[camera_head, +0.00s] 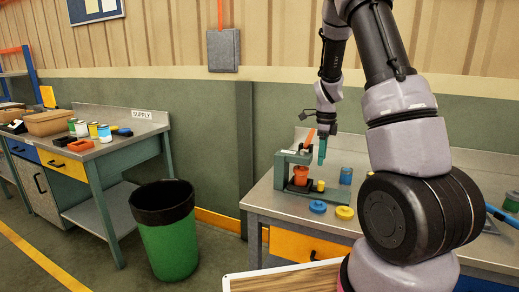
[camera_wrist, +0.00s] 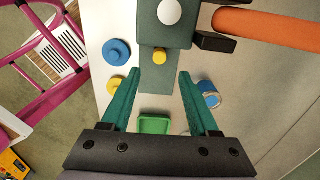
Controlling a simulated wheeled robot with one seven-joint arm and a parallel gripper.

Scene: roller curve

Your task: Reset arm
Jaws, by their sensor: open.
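My gripper (camera_head: 322,152) hangs fingers-down above the right workbench (camera_head: 262,203), at the end of my raised arm. In the wrist view my gripper (camera_wrist: 159,74) shows two teal fingers spread apart with nothing held between them. A grey-green bench fixture (camera_wrist: 165,62) with an orange handle (camera_wrist: 265,26) lies ahead of and partly between the fingers in that view. I cannot tell the exact gap between the fingers and the fixture.
A blue disc (camera_wrist: 116,52), a yellow disc (camera_wrist: 115,85), a blue can (camera_wrist: 208,90) and a green tray (camera_wrist: 154,124) lie around the fixture. An orange cup (camera_head: 300,175) is at the fixture. A green bin (camera_head: 168,243) stands between this bench and the supply bench (camera_head: 125,118).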

